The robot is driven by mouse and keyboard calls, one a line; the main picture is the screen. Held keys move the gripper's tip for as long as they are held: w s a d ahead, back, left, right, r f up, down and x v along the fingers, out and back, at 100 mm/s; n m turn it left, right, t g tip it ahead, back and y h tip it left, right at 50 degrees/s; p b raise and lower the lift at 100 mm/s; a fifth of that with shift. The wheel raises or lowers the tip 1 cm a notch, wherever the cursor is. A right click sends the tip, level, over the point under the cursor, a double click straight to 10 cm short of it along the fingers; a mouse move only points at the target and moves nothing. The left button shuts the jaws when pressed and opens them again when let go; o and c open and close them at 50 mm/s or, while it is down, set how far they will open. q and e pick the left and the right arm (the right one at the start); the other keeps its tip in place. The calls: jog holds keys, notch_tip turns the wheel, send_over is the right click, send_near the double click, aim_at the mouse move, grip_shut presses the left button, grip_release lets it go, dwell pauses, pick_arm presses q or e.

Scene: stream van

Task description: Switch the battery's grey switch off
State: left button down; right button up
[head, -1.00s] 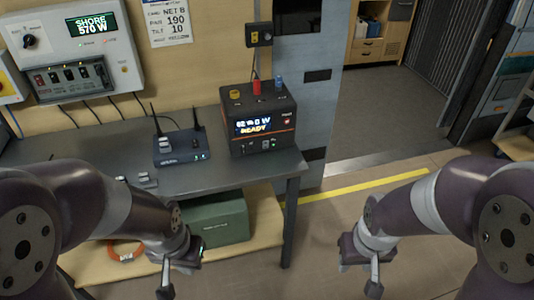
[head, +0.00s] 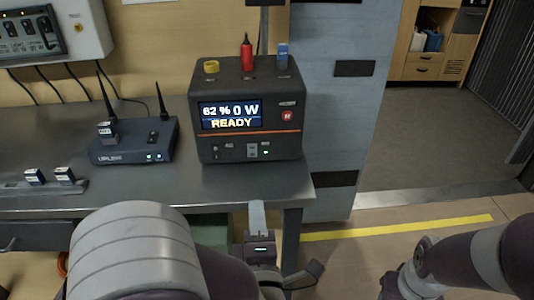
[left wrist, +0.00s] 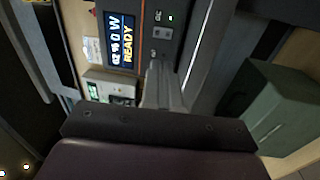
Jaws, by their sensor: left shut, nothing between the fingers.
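The battery (head: 250,130) is a dark box with an orange stripe and a lit screen reading 62 %, 0 W, READY. It stands upright near the table's right end. Its small grey switch (head: 252,151) is low on the front face, and the switch also shows in the left wrist view (left wrist: 162,33). My left gripper (head: 257,205) is shut and empty, below and in front of the battery, pointing up at the switch. In the left wrist view its fingers (left wrist: 160,70) end near the switch; contact cannot be made out. Only part of my right arm shows, at the lower right.
A router (head: 135,142) with two antennas stands left of the battery. Red and blue plugs (head: 247,55) and a yellow ring stand on the battery's top. The grey table (head: 240,184) has clear space before it. A green box (left wrist: 275,105) sits below.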

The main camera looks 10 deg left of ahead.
pick_arm(q)
send_near(251, 148)
jog(key=x, duration=0.7)
jog(key=shift+f+b, duration=0.1)
jog(key=shift+b, duration=0.3)
